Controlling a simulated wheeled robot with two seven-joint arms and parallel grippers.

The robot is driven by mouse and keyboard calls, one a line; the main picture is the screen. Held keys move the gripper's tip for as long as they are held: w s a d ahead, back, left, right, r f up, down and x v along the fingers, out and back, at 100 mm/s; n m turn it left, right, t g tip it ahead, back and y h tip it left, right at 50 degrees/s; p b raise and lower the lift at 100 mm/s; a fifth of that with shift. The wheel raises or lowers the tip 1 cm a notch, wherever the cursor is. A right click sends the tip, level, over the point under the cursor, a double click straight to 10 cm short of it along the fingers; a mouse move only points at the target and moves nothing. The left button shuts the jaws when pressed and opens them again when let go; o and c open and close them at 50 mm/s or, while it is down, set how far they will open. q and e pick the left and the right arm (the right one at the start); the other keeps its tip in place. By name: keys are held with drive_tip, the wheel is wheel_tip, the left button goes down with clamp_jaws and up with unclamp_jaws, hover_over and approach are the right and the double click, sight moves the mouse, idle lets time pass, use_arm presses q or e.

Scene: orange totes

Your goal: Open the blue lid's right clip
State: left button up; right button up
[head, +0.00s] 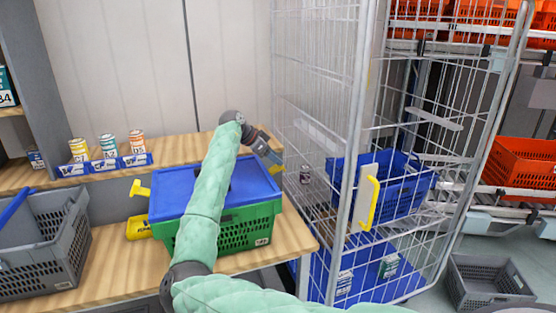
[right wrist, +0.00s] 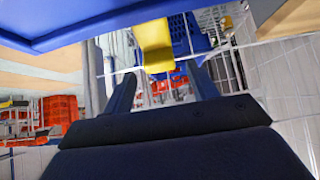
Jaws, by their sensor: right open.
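A green crate (head: 226,235) with a blue lid (head: 172,187) stands on the wooden table. A yellow clip (head: 141,188) sticks out from the lid's left side. My right arm reaches across the lid, and my right gripper (head: 270,157) is at the lid's far right edge. In the right wrist view my right gripper (right wrist: 162,86) is open, with its two fingers apart. The yellow right clip (right wrist: 153,45) shows ahead, between the finger lines, beside the blue lid (right wrist: 80,14). I cannot tell whether the fingers touch it. My left gripper is not in view.
A wire cage trolley (head: 345,130) with blue crates stands close right of the table.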

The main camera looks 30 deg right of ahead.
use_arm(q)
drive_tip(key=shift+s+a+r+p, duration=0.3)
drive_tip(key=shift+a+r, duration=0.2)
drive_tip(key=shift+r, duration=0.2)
use_arm(e)
drive_tip(key=shift+x, duration=1.65)
drive_tip(key=c, duration=0.9)
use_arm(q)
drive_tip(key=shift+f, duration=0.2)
use_arm(e)
drive_tip(key=shift+f, duration=0.1)
drive_tip(key=shift+c, duration=0.5)
drive_tip(key=shift+w+a+r+h+b, duration=0.1)
drive_tip(key=shift+a+r+h+b, duration=0.3)
drive_tip(key=shift+h, duration=0.3)
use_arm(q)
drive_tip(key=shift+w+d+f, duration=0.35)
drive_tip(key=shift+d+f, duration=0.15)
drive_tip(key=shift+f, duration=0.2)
use_arm(e)
drive_tip(key=shift+d+f, duration=0.1)
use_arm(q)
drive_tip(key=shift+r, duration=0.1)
use_arm(e)
drive_tip(key=o, duration=1)
